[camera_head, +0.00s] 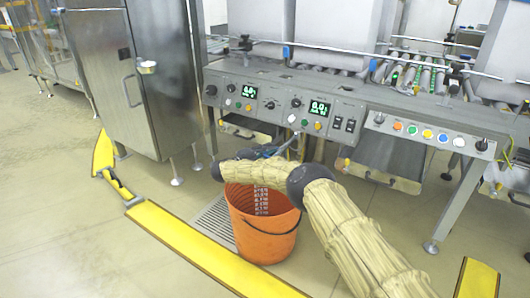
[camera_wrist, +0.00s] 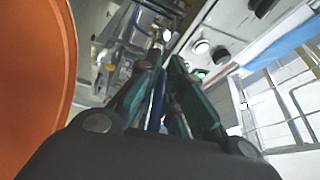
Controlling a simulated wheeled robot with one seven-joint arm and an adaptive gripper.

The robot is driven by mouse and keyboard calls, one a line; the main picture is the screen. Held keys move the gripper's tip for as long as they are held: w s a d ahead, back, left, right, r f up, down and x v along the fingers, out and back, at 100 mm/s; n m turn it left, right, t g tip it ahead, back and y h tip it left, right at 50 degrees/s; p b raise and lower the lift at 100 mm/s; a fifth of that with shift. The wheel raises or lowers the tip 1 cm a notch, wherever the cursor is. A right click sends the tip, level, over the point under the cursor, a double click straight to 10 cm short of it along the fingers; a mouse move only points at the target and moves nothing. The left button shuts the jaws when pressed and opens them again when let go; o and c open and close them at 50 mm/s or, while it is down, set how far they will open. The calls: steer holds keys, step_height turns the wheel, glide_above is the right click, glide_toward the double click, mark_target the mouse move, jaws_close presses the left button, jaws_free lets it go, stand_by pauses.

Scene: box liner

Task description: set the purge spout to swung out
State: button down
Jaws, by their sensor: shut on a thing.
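The purge spout seems to be the thin grey piece (camera_head: 291,143) that slopes down from under the machine's front panel to my gripper. My gripper (camera_head: 272,151) is above the back of the orange bucket, just below the panel, and partly hidden behind my arm. In the wrist view the green fingers of my gripper (camera_wrist: 167,80) are closed in on a slim bluish piece, which I take to be the spout (camera_wrist: 157,98). Its full length and angle are hard to make out.
An orange bucket (camera_head: 263,238) stands on the floor under my arm; its wall (camera_wrist: 35,80) is close at left in the wrist view. The control panel (camera_head: 285,103) is just above. A steel cabinet (camera_head: 145,85) stands left. Yellow floor barriers (camera_head: 205,245) lie in front.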

steer(key=shift+w+d+r, duration=0.1)
steer(key=shift+d+r, duration=0.15)
steer(key=shift+d, duration=0.25)
steer(key=c, duration=1.5)
jaws_free()
steer(key=shift+d, duration=0.1)
steer(key=shift+c, duration=0.2)
steer(key=shift+a+f, duration=0.15)
steer(key=shift+a, duration=0.25)
steer(key=r+v, duration=0.1)
steer(key=v, duration=1.1)
steer(key=shift+f, duration=0.45)
steer(key=shift+a, duration=0.1)
steer(key=shift+c, duration=0.5)
